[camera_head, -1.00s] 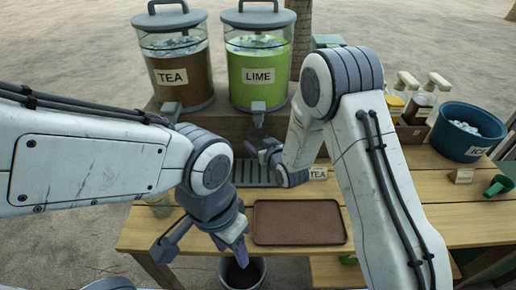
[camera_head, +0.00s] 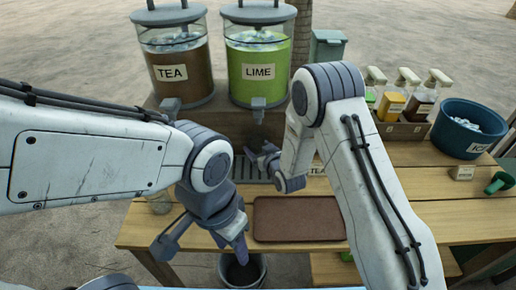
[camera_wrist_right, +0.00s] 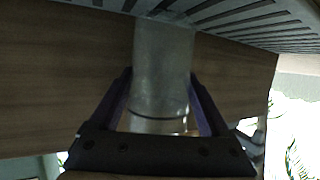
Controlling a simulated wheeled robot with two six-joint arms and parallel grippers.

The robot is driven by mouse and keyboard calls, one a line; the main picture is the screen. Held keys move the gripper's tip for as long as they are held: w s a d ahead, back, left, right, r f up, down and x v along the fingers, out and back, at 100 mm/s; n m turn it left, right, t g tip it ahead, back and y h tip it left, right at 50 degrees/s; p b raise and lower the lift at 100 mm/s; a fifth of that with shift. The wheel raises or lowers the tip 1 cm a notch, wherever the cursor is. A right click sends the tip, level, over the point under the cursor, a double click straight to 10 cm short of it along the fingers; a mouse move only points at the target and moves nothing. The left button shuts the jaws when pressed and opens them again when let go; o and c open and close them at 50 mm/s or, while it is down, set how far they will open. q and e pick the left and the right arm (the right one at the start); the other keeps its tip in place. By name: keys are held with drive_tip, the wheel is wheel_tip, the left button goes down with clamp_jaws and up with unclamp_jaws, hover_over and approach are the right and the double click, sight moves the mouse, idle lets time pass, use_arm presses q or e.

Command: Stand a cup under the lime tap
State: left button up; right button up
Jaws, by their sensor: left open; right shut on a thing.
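The lime dispenser (camera_head: 258,72) is a clear tank of green drink with a LIME label. Its grey tap (camera_head: 258,106) points down above the slatted drip grate (camera_head: 252,169). My right gripper (camera_head: 264,156) is in front of and below this tap, partly hidden by its own arm. In the right wrist view, it is shut on a clear cup (camera_wrist_right: 162,65), near the grate slats (camera_wrist_right: 245,18). Whether the cup touches the grate I cannot tell. My left gripper (camera_head: 203,243) is open and empty over the table's front edge.
The tea dispenser (camera_head: 175,62) stands left of the lime one. A brown tray (camera_head: 298,219) lies in front of the grate. Bottles (camera_head: 420,103) and an ice bucket (camera_head: 466,132) are at right. A dark bin (camera_head: 242,273) is below.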

drive_tip(key=o, duration=1.3)
drive_tip(key=shift+f, duration=0.1)
drive_tip(key=shift+r+p, duration=0.4)
drive_tip(key=shift+p, duration=0.05)
drive_tip(key=shift+r+p, duration=0.5)
drive_tip(key=s+d+r+n+g+h, duration=0.1)
drive_tip(key=s+r+g, duration=0.3)
drive_tip(key=s, duration=0.9)
drive_tip(key=s+d+r+n+g+h+b, duration=0.1)
drive_tip(key=s+r+g, duration=0.3)
drive_tip(key=s, duration=0.9)
drive_tip(key=s+d+r+g+h, duration=0.2)
drive_tip(key=s+r+g, duration=0.2)
drive_tip(key=s, duration=1)
drive_tip(key=shift+d+r+n+g+b, duration=0.15)
drive_tip(key=shift+d+n+g+b, duration=0.25)
drive_tip(key=shift+g, duration=0.1)
drive_tip(key=shift+r, duration=0.1)
